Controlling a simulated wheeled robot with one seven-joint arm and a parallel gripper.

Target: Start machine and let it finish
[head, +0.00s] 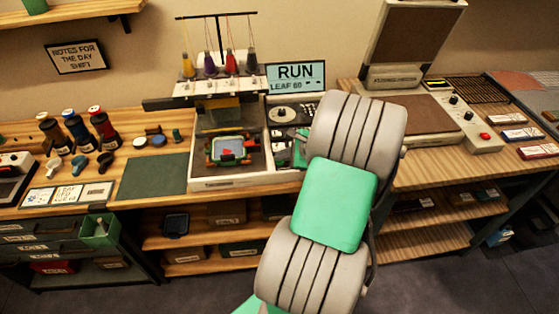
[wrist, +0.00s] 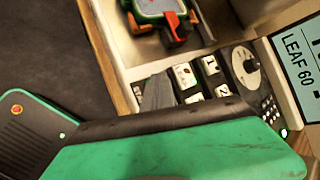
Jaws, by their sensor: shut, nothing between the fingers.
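The embroidery machine (head: 230,181) stands on the bench, with several thread spools on top. Its sign (head: 296,77) reads "RUN" and "LEAF 60"; part of the sign (wrist: 302,62) shows in the wrist view. A green hoop (head: 228,151) with a red patch lies in the machine's bed, and its edge (wrist: 165,15) shows in the wrist view. The control panel has a round dial (wrist: 245,70) and several black-and-white keys (wrist: 211,67). My gripper (wrist: 156,92) is shut and empty, close over the keys. Whether it touches a key is hidden. My arm covers part of the panel in the head view.
A green mat (head: 152,176) and thread cones (head: 78,133) lie left of the machine. A heat press (head: 420,118) with its lid raised stands to the right, near my arm. Shelves (head: 215,234) are below the bench.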

